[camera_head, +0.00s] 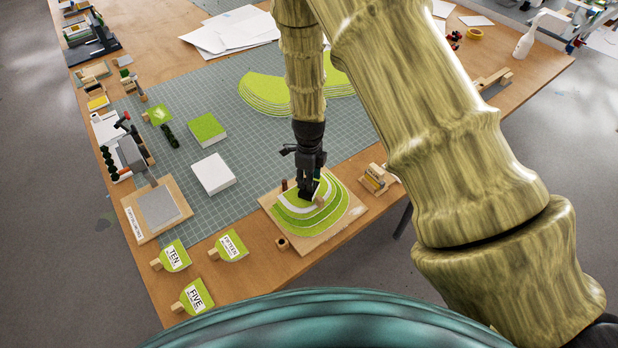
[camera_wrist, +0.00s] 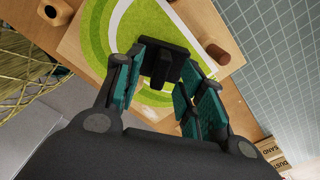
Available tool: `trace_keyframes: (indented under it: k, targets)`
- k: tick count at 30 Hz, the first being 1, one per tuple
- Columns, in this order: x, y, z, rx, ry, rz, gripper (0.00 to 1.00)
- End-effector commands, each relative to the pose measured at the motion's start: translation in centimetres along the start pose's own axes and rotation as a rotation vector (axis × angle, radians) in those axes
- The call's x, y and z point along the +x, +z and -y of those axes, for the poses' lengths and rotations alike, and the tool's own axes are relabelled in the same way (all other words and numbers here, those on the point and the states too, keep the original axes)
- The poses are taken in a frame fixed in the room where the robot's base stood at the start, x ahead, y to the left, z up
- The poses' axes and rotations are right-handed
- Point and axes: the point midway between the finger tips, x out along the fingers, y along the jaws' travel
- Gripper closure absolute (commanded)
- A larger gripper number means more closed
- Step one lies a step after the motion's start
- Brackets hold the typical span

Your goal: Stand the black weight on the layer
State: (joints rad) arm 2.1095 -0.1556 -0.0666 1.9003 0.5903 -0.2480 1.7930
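The black weight (camera_wrist: 163,62) is a small dark block with a narrower knob, between my fingers in the wrist view. My gripper (camera_head: 308,176) points down over the stepped green-and-white layer model (camera_head: 296,222) near the table's front edge.
A wooden peg (camera_wrist: 216,52) stands on the model's baseboard beside the layers. A small wooden ring (camera_head: 282,243) sits at the front. Cards marked FIVE (camera_head: 195,296), TEN (camera_head: 174,256) and FIFTEEN (camera_head: 231,246) stand to the left. The cutting mat (camera_head: 255,150) has free room behind.

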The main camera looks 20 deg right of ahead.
Motion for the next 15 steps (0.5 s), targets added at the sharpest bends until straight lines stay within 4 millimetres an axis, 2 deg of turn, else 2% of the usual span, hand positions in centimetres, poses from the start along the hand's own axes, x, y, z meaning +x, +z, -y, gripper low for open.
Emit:
trace_keyframes:
  k: [15]
  targets:
    - [-2.5,0.0,0.0,0.0,0.0,0.0,0.61]
